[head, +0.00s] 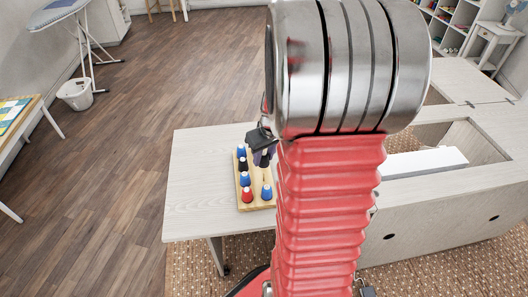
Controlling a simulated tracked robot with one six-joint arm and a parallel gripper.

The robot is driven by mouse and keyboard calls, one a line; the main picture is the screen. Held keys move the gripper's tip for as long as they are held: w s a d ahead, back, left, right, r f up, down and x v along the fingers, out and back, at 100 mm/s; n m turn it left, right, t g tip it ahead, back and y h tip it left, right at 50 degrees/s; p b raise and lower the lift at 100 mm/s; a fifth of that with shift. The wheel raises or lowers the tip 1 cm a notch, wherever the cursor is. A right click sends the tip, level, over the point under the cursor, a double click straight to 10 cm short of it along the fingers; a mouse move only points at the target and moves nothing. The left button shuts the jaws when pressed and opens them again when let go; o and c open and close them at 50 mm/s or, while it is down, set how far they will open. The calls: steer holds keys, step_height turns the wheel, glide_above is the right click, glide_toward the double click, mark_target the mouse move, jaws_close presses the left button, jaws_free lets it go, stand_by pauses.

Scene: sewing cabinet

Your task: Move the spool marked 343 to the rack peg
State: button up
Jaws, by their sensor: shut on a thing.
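My gripper (262,138) shows at the far end of my red arm, above the back part of the wooden rack, and my arm partly hides it. It is shut on a dark purple spool (264,157), held at the rack's back right; whether it touches a peg I cannot tell. No number can be read on any spool. The wooden rack (256,204) stands on the pale table and holds several spools: a blue one (242,152), a dark one (243,165), another blue one (245,179), a red one (247,195) and a blue one at front right (267,192).
The pale cabinet table (200,190) has free room left of the rack. To the right is an open recess with a white panel (425,162). A white basket (76,94) and an ironing board (57,13) stand far left. My arm hides the table's middle.

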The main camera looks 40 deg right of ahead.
steer(key=shift+f, duration=1.15)
steer(key=shift+f, duration=2.3)
stand_by(0.3)
steer(key=o, duration=1.1)
steer(key=shift+s+r, duration=0.1)
steer(key=shift+r, duration=0.05)
steer(key=v, duration=1.3)
steer(key=shift+r, duration=0.2)
stand_by(0.5)
